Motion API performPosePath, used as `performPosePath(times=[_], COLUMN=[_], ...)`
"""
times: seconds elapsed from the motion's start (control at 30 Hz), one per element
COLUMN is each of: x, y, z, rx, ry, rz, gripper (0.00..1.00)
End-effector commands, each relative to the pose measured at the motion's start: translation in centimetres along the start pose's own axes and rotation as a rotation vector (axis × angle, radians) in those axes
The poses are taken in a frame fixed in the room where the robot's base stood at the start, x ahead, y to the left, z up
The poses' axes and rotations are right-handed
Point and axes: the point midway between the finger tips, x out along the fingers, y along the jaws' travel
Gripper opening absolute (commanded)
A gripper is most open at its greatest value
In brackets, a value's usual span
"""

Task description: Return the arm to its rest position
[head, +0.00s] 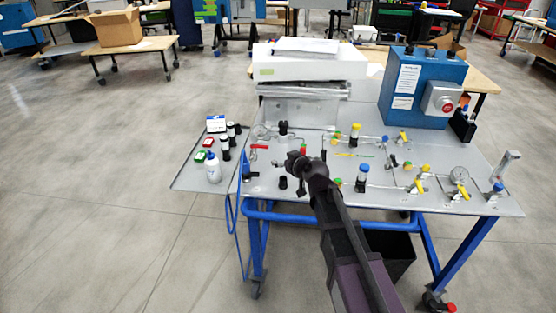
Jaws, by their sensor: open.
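My arm (345,235) reaches up from the bottom of the head view, over the front edge of the grey panel table (400,205). My gripper (293,160) is at its far end, small and dark, above the left middle part of the panel. It is open and no object shows in it. A black cylindrical part (283,182) is on the panel just below and left of the gripper. My arm hides part of the panel and of the table's front edge.
A blue control box (420,88) with a red button stands at the back right. A white bottle (213,170) and small containers stand on the left side shelf (185,180). The floor at left is clear.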

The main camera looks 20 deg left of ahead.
Motion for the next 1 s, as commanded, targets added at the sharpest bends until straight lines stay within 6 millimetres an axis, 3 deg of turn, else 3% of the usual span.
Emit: performPosePath(times=[0.5,0.67,0.87,1.0], x=[-0.1,-0.9,-4.3,-8.3], y=[0.1,0.7,3.2,5.9], z=[0.0,0.4,2.3,4.7], rx=[0.000,0.009,0.057,0.122], ry=[-0.001,-0.025,-0.134,-0.266], rz=[0.000,0.002,0.010,0.034], gripper=[0.78,0.78,0.78,0.78])
